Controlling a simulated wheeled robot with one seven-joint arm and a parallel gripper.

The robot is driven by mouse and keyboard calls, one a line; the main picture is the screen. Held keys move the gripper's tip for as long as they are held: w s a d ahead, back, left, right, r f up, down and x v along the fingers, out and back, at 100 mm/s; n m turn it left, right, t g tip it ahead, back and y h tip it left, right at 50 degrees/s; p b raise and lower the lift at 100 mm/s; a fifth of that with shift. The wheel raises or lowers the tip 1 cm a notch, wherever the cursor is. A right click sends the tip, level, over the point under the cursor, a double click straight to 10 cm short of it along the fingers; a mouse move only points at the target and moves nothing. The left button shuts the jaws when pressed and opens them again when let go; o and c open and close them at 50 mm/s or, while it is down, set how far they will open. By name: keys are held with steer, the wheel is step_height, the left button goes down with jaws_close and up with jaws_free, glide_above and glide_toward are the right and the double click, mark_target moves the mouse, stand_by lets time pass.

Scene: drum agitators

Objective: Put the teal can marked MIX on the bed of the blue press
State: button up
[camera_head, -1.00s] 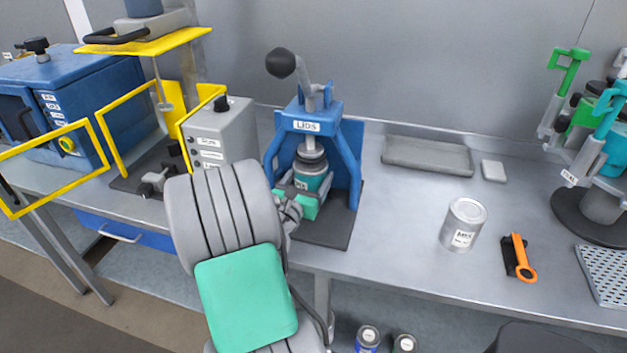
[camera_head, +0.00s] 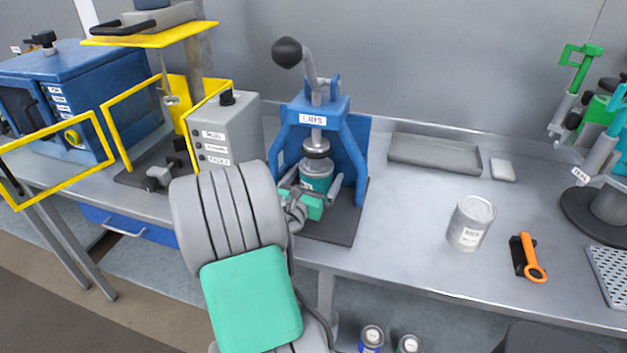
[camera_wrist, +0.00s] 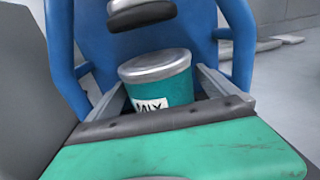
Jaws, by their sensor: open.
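The teal can (camera_head: 316,178) with a silver lid stands upright under the ram of the blue press (camera_head: 348,150), whose label reads LIDS. The can also shows in the wrist view (camera_wrist: 160,82), where its white label reads MIX. The press's round dark pad (camera_wrist: 142,14) is above the lid with a gap between. My gripper (camera_head: 316,190) is open at the front of the press. Its two fingers (camera_wrist: 166,90) reach along both sides of the can. Whether they touch it, and the can's base, I cannot see.
A grey can (camera_head: 470,223) and an orange-handled tool (camera_head: 530,258) stand and lie on the bench to the right. A shallow grey tray (camera_head: 434,153) lies behind them. A grey control box (camera_head: 222,134) and a yellow-guarded machine are close on the left.

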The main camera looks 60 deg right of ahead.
steer(key=a, duration=0.7)
steer(key=a+b, duration=0.1)
steer(key=a, duration=0.3)
steer(key=shift+s+a, duration=0.2)
steer(key=shift+s, duration=0.15)
steer(key=shift+s+a, duration=0.15)
steer(key=shift+a, duration=0.1)
steer(key=shift+r, duration=0.15)
